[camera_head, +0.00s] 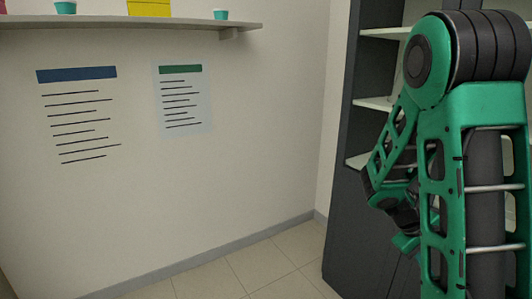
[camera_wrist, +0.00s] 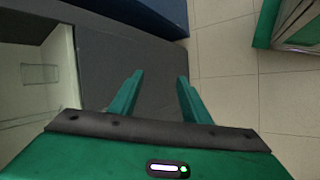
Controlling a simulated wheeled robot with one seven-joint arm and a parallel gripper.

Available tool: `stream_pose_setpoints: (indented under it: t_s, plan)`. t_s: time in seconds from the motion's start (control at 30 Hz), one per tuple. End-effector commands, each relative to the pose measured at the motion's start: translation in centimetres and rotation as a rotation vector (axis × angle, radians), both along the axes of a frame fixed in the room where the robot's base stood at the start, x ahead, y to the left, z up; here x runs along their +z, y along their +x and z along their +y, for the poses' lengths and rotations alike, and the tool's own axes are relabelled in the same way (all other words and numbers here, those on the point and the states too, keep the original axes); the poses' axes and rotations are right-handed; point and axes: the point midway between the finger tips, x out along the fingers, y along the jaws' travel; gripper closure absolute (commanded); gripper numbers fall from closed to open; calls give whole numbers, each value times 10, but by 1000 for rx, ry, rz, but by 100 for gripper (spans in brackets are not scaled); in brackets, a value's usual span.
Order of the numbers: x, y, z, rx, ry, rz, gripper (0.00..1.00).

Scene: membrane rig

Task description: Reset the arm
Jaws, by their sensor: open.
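My green arm stands folded at the right of the head view, its elbow high and its forearm hanging down. In the wrist view my gripper (camera_wrist: 158,90) has its two green fingers spread apart with nothing between them. Beyond the fingers is a dark grey panel or surface (camera_wrist: 110,50); I cannot tell how far away it is. In the head view the fingers are too hidden behind the arm to make out clearly.
A dark cabinet (camera_head: 350,215) with pale shelves stands behind my arm. A wall shelf (camera_head: 120,24) holds cups and a yellow box (camera_head: 149,7). Two posters (camera_head: 78,115) hang on the wall. The tiled floor (camera_head: 255,268) is clear at the lower middle.

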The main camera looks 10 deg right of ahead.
Motion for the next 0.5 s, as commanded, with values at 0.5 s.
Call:
stream_pose_setpoints:
  t_s: [0.5]
  plan:
    - [55, -71, 109, -346, 375, -292, 57]
